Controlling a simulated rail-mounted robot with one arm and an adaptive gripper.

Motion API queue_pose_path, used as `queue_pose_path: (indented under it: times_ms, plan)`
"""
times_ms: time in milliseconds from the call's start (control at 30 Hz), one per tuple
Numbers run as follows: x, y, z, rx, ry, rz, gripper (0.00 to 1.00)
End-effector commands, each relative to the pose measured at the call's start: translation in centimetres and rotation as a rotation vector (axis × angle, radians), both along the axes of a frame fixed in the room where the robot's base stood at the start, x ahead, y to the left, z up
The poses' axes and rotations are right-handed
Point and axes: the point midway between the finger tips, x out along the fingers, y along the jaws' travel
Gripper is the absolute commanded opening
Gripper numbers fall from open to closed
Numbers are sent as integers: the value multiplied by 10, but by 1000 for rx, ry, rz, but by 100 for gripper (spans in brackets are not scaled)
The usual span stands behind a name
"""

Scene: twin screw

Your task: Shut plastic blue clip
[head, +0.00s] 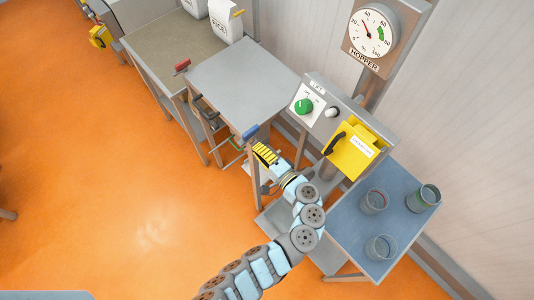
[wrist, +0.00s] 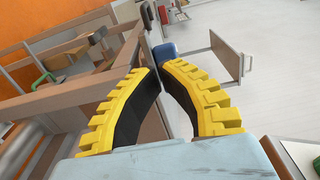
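The blue clip (head: 250,131) is a blue-handled piece at the near corner of the grey metal table. It also shows in the wrist view (wrist: 166,53), just beyond my fingertips. My gripper (head: 257,148) has yellow ribbed fingers and is just below and right of the blue clip in the head view. In the wrist view the dark inner faces of the fingers come together at the tips (wrist: 158,69), and nothing shows held between them. I cannot tell whether the tips touch the clip. The clip's lower part is hard to make out.
A red-handled clip (head: 182,66) is at the table's far left corner. The grey metal table (head: 240,80) has a bare top. A control box with a green knob (head: 304,106) and a yellow cover (head: 352,151) stands right. A blue-grey table (head: 345,215) holds glass containers.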

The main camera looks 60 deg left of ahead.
Motion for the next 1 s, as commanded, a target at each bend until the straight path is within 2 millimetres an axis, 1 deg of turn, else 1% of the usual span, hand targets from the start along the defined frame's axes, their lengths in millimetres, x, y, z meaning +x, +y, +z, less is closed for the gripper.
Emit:
queue_pose_path:
  times_ms: [33,100,200,333,767,1000]
  plan:
    - [-3,7,2,0,0,5,0]
    - [-4,16,2,0,-2,6,0]
    - [-5,25,2,0,-1,2,0]
    - [-7,33,1,0,0,2,0]
    - [-7,36,0,0,-1,0,0]
    - [-3,31,0,1,-1,-32,0]
